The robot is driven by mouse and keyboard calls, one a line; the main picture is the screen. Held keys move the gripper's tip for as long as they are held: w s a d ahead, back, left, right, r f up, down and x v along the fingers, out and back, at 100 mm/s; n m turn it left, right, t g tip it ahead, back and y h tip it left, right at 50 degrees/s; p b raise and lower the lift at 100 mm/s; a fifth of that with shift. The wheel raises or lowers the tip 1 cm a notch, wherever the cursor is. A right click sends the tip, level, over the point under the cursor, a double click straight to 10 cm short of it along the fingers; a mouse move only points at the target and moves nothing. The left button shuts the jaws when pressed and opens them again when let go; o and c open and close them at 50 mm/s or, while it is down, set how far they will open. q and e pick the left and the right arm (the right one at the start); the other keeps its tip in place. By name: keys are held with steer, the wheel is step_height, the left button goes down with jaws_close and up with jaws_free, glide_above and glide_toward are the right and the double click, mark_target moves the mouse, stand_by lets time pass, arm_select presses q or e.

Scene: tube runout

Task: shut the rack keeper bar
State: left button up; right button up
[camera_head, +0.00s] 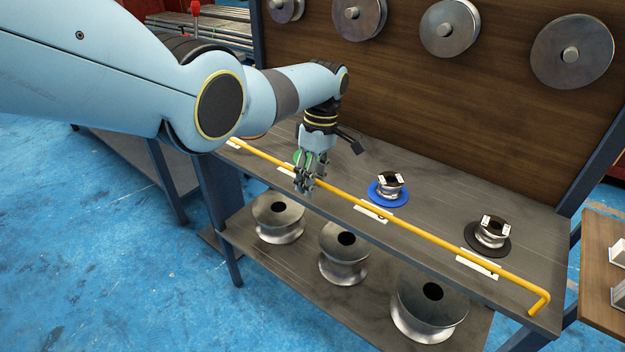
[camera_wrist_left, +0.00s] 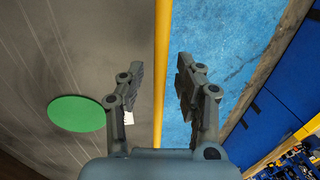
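The yellow keeper bar (camera_head: 420,231) runs along the front edge of the grey rack shelf (camera_head: 440,210), with a bent end at the right. My left gripper (camera_head: 303,187) points down at the bar, left of its middle. In the left wrist view the bar (camera_wrist_left: 162,40) runs between the two spread fingers of my left gripper (camera_wrist_left: 158,85), which is open. There are visible gaps between the bar and the fingers; I cannot tell how far above or around it they are. My right gripper is not in view.
A green disc (camera_wrist_left: 76,114) lies bare on the shelf near the gripper. Metal spools stand on a blue disc (camera_head: 376,196) and a black disc (camera_head: 503,248). Larger spools (camera_head: 343,258) sit on the lower shelf. Blue floor (camera_head: 90,260) is open in front.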

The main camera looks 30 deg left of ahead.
arm_select(q)
step_height(320, 180, up, 12)
steer(key=w, duration=0.2)
stand_by(0.4)
steer(key=shift+w+d+f, duration=0.1)
